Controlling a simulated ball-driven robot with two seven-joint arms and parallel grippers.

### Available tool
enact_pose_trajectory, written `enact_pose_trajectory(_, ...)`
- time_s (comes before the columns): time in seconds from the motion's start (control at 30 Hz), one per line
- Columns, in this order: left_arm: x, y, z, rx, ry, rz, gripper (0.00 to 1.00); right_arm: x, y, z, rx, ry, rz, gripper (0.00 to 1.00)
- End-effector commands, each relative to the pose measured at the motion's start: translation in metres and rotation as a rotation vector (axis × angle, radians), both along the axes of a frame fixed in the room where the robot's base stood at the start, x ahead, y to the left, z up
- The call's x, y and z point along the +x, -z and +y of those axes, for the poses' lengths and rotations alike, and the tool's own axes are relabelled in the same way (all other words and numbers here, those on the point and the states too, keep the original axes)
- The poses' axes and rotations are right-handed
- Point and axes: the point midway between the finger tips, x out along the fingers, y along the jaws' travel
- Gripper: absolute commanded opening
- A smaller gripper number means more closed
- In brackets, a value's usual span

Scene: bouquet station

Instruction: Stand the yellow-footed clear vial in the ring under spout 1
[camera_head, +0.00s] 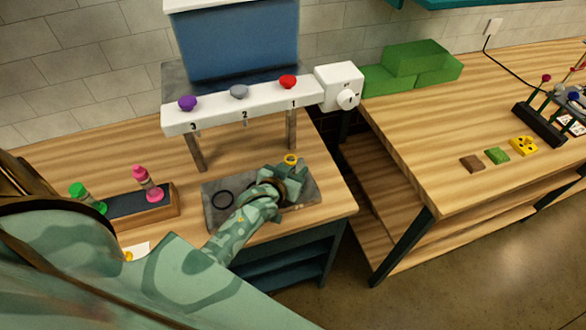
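The white dispenser bar (243,106) has spouts numbered 3, 2 and 1 from left to right. Spout 1 is under the red knob (288,82). A grey plate (214,184) lies below the bar. One dark ring (222,199) shows on its left part; my gripper covers the plate's right part, so I cannot see a ring there. My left gripper (286,168) is over the plate's right end, in front of spout 1. A small yellow round piece (291,159) shows at its fingertips, perhaps part of the vial; its clear body cannot be made out. My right gripper is not in view.
A dark tray (126,203) at left holds a green marker-like item (86,198) and a pink one (147,182). A white box with a dial (340,87) adjoins the bar. A gap separates this table from the right table (440,130), which bears green blocks (415,68).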

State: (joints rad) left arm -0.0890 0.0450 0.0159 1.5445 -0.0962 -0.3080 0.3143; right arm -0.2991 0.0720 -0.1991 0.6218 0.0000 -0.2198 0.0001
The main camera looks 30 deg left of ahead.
Motion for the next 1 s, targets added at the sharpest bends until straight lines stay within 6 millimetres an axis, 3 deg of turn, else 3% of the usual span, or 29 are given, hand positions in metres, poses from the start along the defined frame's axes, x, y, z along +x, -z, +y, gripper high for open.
enact_pose_trajectory(0.37, -0.001, -0.005, 0.0, 0.0, 0.0, 0.0, 0.49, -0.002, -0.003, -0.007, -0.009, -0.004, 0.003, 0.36)
enact_pose_trajectory(0.47, -0.015, -0.01, -0.001, 0.0, 0.0, 0.001, 0.49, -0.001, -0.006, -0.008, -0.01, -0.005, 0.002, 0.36)
enact_pose_trajectory(0.8, -0.086, -0.04, -0.007, -0.002, -0.002, 0.002, 0.49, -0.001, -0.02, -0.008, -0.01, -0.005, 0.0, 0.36)
enact_pose_trajectory(1.0, -0.108, -0.048, -0.008, -0.001, 0.0, 0.0, 0.49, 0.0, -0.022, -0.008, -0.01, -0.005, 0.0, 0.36)
